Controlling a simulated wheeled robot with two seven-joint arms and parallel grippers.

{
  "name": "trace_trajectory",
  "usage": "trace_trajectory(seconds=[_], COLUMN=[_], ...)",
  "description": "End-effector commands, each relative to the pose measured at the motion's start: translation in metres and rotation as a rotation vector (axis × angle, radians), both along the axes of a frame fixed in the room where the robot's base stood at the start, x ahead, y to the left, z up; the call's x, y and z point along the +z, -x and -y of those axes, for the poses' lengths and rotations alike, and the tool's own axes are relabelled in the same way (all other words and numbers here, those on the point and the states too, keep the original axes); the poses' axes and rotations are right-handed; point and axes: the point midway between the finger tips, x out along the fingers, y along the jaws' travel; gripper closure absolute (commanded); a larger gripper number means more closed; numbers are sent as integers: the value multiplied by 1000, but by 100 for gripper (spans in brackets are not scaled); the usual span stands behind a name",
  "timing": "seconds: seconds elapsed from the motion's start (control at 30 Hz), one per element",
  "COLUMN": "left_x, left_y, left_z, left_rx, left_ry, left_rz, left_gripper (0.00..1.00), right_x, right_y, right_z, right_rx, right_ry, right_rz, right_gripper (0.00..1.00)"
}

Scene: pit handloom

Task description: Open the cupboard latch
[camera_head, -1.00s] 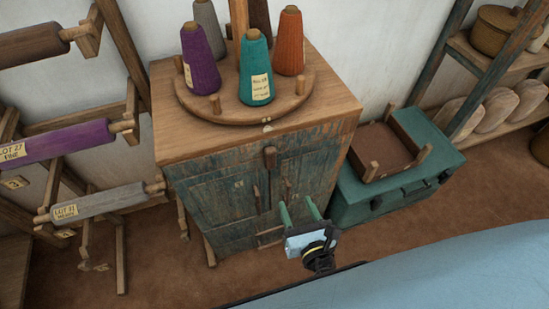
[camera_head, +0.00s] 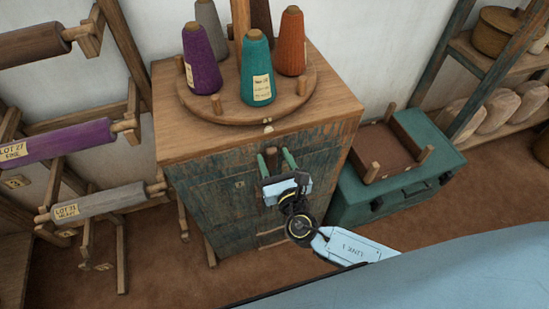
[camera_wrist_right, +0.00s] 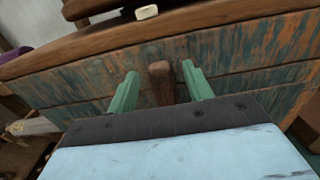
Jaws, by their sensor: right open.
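The cupboard (camera_head: 218,205) is a wooden cabinet with worn blue-green doors and a plain wood top. Its latch (camera_head: 271,158) is a small brown wooden piece at the upper middle of the front. In the right wrist view the latch (camera_wrist_right: 161,83) stands between the two green fingers, with a visible gap on each side. My right gripper (camera_head: 274,161) is open in front of the doors, its fingers on either side of the latch. Whether the fingers touch the cupboard front cannot be told. The gripper hides the middle of the doors. My left gripper is not in view.
A round wooden stand (camera_head: 228,103) with several yarn cones sits on the cupboard top. A rack with rollers, one purple (camera_head: 66,142), stands at the left. A green chest (camera_head: 362,202) stands close at the right, and shelves (camera_head: 496,75) beyond it.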

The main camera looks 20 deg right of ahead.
Motion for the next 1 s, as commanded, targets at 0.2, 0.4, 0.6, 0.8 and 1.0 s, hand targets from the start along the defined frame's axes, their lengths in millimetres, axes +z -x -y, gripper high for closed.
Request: trace_trajectory(seconds=[0.2, 0.4, 0.6, 0.8, 1.0], left_x=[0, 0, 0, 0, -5], left_y=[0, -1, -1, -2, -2], left_z=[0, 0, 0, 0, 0], left_rx=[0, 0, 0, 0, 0], left_ry=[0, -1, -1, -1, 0], left_rz=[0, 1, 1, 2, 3], left_gripper=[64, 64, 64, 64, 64], right_x=[0, 0, 0, 0, -2], right_y=[-5, -5, -4, -4, -4], right_z=[0, 0, 0, 0, 0], right_rx=[0, 0, 0, 0, -1], right_ry=[-2, -2, -1, -4, -45], right_rz=[-1, -1, -1, -1, -3], right_gripper=[49, 57, 83, 94, 94])
